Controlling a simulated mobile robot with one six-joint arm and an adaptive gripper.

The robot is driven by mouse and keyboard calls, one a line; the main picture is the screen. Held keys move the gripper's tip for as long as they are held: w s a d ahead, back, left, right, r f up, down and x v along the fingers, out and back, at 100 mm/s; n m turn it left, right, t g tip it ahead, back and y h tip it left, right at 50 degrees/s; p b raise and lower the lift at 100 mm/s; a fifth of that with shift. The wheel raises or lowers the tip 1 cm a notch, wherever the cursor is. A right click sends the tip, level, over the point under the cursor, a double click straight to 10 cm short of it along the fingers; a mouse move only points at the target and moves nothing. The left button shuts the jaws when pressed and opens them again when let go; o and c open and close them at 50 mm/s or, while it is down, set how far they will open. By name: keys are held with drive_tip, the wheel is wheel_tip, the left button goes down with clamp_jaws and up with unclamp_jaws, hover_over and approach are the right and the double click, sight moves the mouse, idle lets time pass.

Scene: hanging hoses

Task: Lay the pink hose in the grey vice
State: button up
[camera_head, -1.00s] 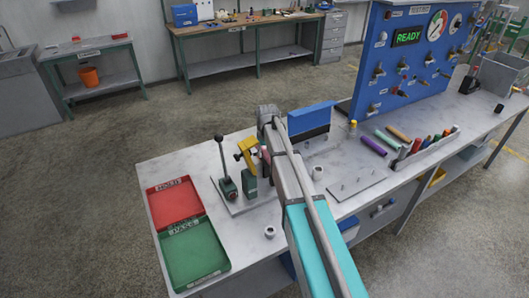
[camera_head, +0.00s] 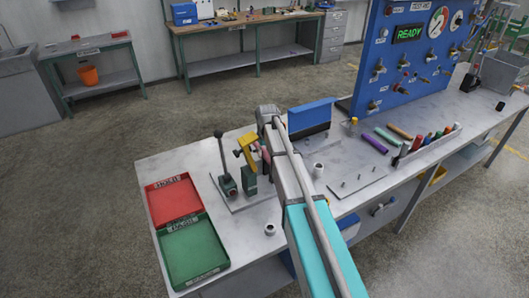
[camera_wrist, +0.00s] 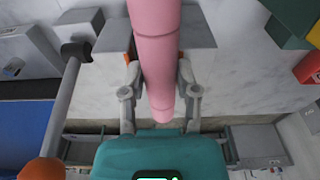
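The pink hose (camera_wrist: 158,55) is a large, smooth pink tube in the wrist view, running from the top edge down between my fingers. A small pink part also shows beside my arm in the head view (camera_head: 265,158). My gripper (camera_wrist: 157,72) has one finger on each side of the hose; contact on both sides is not clear. A grey block (camera_wrist: 196,28) stands behind the hose and fingers; it looks like the grey vice, but I cannot tell whether the hose lies in it. In the head view my arm hides the gripper and most of this spot.
A dark-knobbed lever (camera_head: 223,160) and a yellow and green clamp (camera_head: 247,160) stand close left of my arm. Red (camera_head: 172,200) and green (camera_head: 195,250) trays lie at the bench's left end. A blue-topped block (camera_head: 310,117) and a pegged plate (camera_head: 357,183) are to the right.

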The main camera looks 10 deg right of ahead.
sight(264, 150)
drive_tip(key=o, duration=0.5)
drive_tip(key=shift+r, duration=0.15)
wheel_tip(264, 150, up, 9)
drive_tip(key=p, duration=0.9)
drive_tip(key=shift+r+p, duration=0.2)
drive_tip(key=shift+p, duration=0.15)
idle(0.8)
